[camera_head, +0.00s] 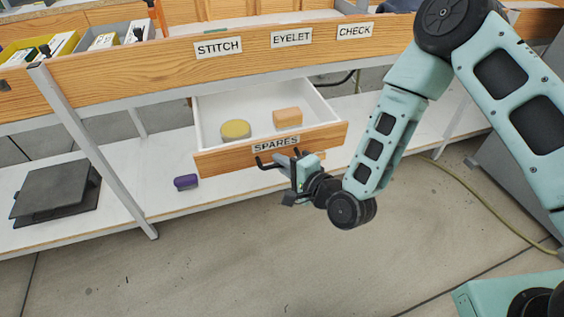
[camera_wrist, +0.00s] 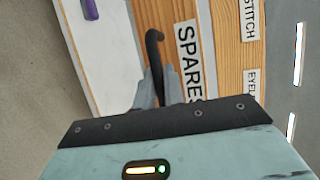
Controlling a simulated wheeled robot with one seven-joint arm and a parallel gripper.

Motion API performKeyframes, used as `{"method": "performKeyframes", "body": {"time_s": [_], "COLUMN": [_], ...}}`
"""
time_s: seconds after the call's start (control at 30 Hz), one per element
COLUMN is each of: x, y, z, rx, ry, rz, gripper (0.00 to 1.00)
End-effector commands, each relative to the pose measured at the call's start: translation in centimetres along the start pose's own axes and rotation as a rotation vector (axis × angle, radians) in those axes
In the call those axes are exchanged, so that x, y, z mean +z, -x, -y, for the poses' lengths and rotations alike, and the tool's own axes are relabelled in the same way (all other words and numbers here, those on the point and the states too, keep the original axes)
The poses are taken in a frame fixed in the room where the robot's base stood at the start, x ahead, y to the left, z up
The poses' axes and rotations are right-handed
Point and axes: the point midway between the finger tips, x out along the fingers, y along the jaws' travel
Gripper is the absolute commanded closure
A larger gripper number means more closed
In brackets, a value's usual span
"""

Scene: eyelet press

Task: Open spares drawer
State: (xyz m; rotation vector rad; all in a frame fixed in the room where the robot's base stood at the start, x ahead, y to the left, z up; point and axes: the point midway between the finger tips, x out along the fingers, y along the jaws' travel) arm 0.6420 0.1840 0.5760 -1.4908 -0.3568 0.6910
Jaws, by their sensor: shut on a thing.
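The spares drawer (camera_head: 220,165) stands pulled out below the bench, with a wooden front labelled SPARES and a white inside. A yellow round item (camera_head: 235,129) and an orange-tan block (camera_head: 287,117) lie in it. My gripper (camera_head: 289,163) is at the drawer front, shut on the dark drawer handle (camera_head: 263,164). In the wrist view, my gripper's fingers (camera_wrist: 158,88) close around the handle (camera_wrist: 153,42), beside the SPARES label (camera_wrist: 187,62). Part of the handle is hidden by the fingers.
A white lower shelf (camera_head: 215,187) runs under the drawer, with a purple item (camera_head: 186,182) and a dark flat box (camera_head: 55,190) on it. A metal bench leg (camera_head: 95,150) stands left of the drawer. The floor in front is clear.

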Motion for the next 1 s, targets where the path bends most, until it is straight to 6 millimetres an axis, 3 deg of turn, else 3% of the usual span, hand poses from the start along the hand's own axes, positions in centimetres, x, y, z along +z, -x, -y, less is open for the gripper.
{"method": "performKeyframes", "body": {"time_s": [0.03,0.1,0.13,0.43,0.57,0.67,1.0], "x": [-0.1,-0.1,-0.1,-0.1,-0.1,0.0,0.0], "y": [0.0,0.0,0.0,0.1,1.0,2.6,10.7], "z": [0.0,0.0,0.0,0.0,0.0,0.0,0.2], "rx": [0.000,0.000,0.000,0.000,0.002,0.004,0.008], "ry": [0.000,0.000,0.000,0.000,-0.001,-0.002,-0.004], "rz": [-0.002,-0.002,-0.002,-0.001,-0.001,0.000,-0.002], "gripper": [1.00,0.75,0.68,0.68,0.68,0.68,0.68]}}
